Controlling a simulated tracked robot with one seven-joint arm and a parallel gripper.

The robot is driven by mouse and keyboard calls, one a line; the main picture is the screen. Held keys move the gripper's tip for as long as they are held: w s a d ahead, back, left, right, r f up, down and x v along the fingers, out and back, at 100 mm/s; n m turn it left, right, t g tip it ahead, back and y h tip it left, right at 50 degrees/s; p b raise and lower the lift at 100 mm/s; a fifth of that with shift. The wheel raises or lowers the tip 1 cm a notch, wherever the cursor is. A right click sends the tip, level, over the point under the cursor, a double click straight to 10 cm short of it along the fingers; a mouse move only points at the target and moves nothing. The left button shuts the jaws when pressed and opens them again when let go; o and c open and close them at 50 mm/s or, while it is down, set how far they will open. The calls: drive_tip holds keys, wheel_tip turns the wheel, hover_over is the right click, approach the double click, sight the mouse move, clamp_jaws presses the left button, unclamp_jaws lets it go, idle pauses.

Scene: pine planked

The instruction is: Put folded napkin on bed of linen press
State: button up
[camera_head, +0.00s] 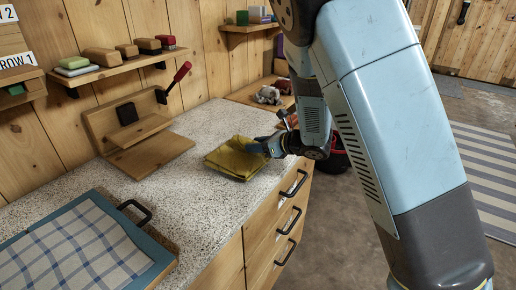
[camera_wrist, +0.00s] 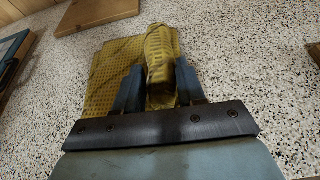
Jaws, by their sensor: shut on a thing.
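A yellow folded napkin (camera_head: 235,158) lies on the speckled counter. My gripper (camera_head: 270,147) reaches it from the right and is shut on it. In the wrist view the napkin (camera_wrist: 105,80) shows a raised fold pinched between my two fingers (camera_wrist: 160,90), while the rest spreads flat to the left. The linen press appears to be the wooden stand with a black pad (camera_head: 127,113) and a red-handled lever (camera_head: 178,78). Its flat wooden bed (camera_head: 152,155) is bare and lies left of the napkin. The bed's edge seems to show at the top of the wrist view (camera_wrist: 97,12).
A blue-framed board with checked cloth (camera_head: 75,250) and a black handle (camera_head: 135,212) lies at the front left. A wall shelf (camera_head: 120,66) holds several blocks above the press. Drawers with black handles (camera_head: 288,220) line the counter front. Speckled counter (camera_head: 205,205) before the napkin is clear.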

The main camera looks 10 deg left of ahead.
drive_tip(key=shift+f, duration=0.65)
drive_tip(key=o, duration=1.2)
drive_tip(key=shift+d, duration=0.1)
